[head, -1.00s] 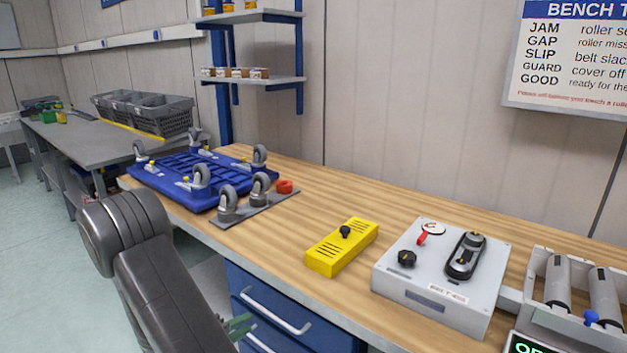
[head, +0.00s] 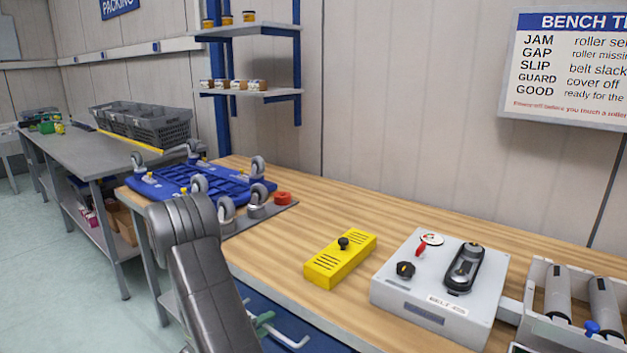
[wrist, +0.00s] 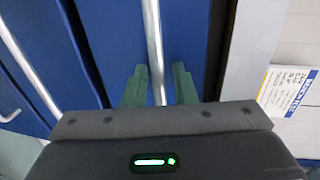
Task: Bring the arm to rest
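My arm (head: 208,275) is bent in front of the wooden workbench (head: 300,225), its dark links in the left-middle of the head view. In the head view the gripper (head: 263,326) is partly hidden behind my arm, low by the blue drawers (head: 318,325).
On the bench are an upturned blue caster dolly (head: 190,181), a yellow box (head: 340,258) with a black knob, a grey control unit (head: 425,290) and a roller unit (head: 540,325). A grey side table (head: 85,155) carries grey crates (head: 140,125). Open floor (head: 60,270) lies left.

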